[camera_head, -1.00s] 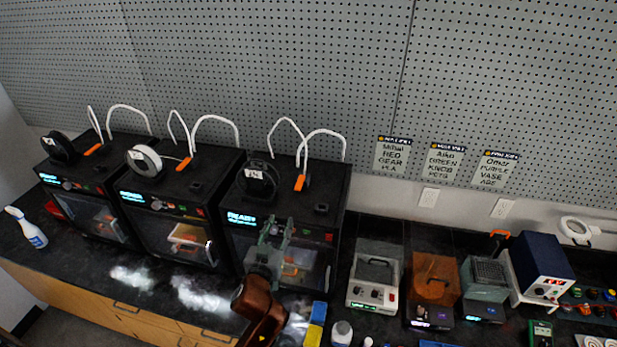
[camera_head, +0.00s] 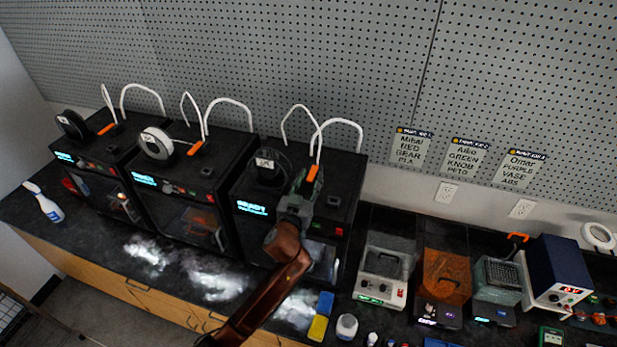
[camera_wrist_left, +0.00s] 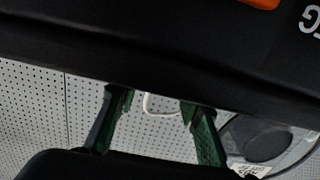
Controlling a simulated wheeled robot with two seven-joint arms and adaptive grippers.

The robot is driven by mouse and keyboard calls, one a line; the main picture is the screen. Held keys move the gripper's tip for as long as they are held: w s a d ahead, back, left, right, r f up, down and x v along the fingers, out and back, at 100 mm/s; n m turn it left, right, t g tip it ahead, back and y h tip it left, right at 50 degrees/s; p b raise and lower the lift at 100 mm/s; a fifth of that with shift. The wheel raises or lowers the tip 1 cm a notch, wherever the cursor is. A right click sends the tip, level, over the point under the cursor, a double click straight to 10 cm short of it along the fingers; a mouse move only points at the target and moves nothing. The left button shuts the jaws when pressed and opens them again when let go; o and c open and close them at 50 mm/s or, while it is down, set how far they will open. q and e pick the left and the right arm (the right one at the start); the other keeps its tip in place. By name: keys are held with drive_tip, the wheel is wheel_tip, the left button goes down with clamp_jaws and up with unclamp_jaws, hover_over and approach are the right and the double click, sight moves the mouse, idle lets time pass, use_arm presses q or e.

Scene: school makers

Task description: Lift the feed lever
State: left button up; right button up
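Orange feed levers sit on top of the black printers: one on the right printer (camera_head: 312,173), one on the middle printer (camera_head: 195,148) and one on the left printer (camera_head: 106,129). My left gripper (camera_head: 303,184) is at the top front of the right printer, just below and beside its orange lever in the head view. I cannot tell whether they touch. In the left wrist view the two green fingers of the left gripper (camera_wrist_left: 160,115) stand apart with nothing seen between them except background. An orange piece (camera_wrist_left: 258,3) shows at that view's top edge. My right gripper is not in view.
A black spool (camera_head: 268,165) stands left of the gripper; a spool also shows in the left wrist view (camera_wrist_left: 262,140). A white tube (camera_head: 340,121) arches behind the lever. A grey-white device (camera_head: 383,275) stands right of the printer. The pegboard wall (camera_head: 300,50) is behind.

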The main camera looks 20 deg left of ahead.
use_arm(q)
drive_tip(key=shift+w, duration=0.1)
drive_tip(key=shift+c, duration=0.6)
clamp_jaws()
drive_tip(key=shift+a, duration=0.1)
